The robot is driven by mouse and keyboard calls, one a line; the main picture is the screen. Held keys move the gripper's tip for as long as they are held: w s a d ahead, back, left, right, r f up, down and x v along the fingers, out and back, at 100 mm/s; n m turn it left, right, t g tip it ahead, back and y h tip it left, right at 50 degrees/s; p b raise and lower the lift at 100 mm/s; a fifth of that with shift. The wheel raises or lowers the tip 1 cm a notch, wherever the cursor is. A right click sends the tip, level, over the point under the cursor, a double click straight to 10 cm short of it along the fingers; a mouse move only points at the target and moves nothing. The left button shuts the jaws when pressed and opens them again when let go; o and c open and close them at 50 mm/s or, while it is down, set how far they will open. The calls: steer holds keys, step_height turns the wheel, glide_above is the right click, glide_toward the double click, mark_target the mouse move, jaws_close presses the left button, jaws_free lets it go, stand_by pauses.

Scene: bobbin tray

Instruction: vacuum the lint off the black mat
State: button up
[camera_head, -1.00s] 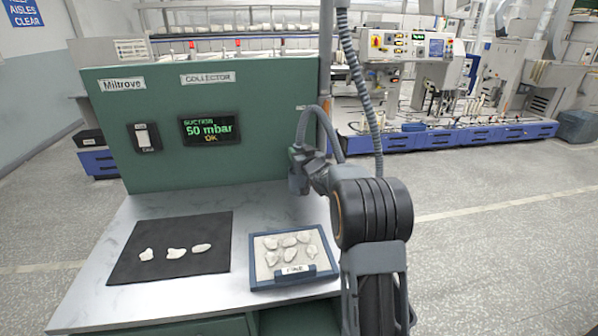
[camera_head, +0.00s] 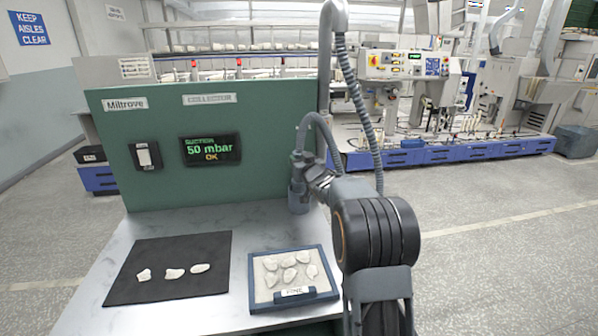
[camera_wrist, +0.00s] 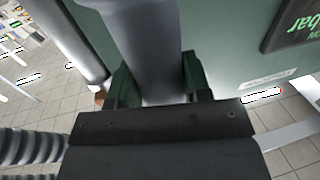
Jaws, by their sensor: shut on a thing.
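The black mat (camera_head: 195,249) lies on the left of the bench top, with three white lint tufts (camera_head: 174,273) in a row on it. My gripper (camera_head: 303,182) is at the right end of the green collector panel, above the bench and well right of the mat. It is shut on the grey vacuum nozzle (camera_head: 298,200), which hangs upright with its hose (camera_head: 322,128) curving up behind. In the wrist view, the nozzle (camera_wrist: 150,45) stands between the dark green fingers (camera_wrist: 155,85). The nozzle's mouth is out of the wrist view.
A blue-rimmed tray (camera_head: 328,257) labelled "FINE" holds several white tufts, right of the mat. The collector panel (camera_head: 240,115) has a rocker switch (camera_head: 146,156) and a display (camera_head: 210,150) reading suction 50 mbar, OK. A ribbed hose (camera_head: 362,115) hangs from a grey pipe (camera_head: 325,60).

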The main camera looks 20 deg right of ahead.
step_height(320, 180, up, 6)
steer(key=shift+r+p, duration=0.1)
steer(key=shift+p, duration=0.6)
step_height(320, 180, up, 5)
steer(key=p, duration=0.4)
steer(key=shift+p, duration=0.4)
steer(key=shift+f, duration=0.2)
